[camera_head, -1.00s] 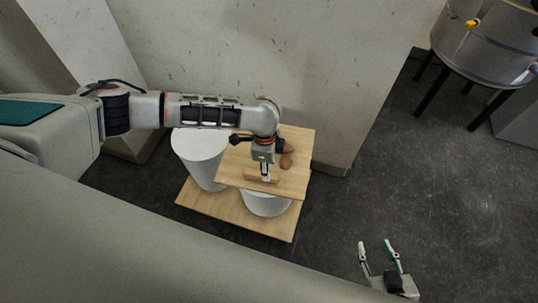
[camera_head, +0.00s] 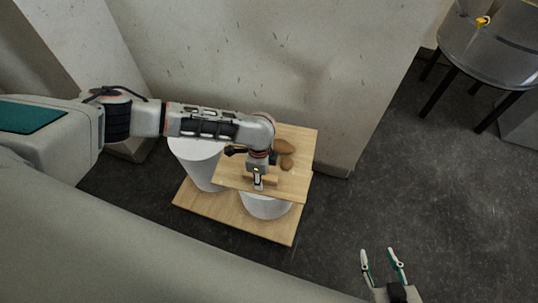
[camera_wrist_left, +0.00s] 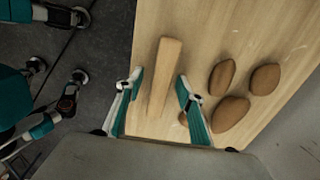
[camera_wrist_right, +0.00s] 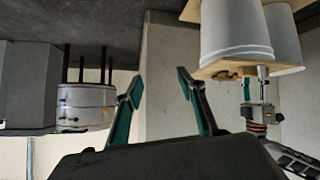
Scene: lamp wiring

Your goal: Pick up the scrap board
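The scrap board looks to be the short, narrow strip of pale wood (camera_wrist_left: 163,75) lying on the upper wooden board. In the head view, part of it (camera_head: 270,180) shows beside my left gripper (camera_head: 258,184), which points down at the board. In the left wrist view, my left gripper (camera_wrist_left: 160,78) is open, with one finger on each side of the strip and gaps between. The strip's near end is low between the fingers. My right gripper (camera_head: 379,255) is open and empty over the floor at the lower right, far from the board.
The upper board (camera_head: 299,140) rests on white buckets (camera_head: 200,160), which stand on a lower board (camera_head: 215,212). Several brown lumps (camera_wrist_left: 229,113) lie close to the left gripper's right finger. A wall stands behind. A round metal drum table (camera_head: 480,45) is at the upper right.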

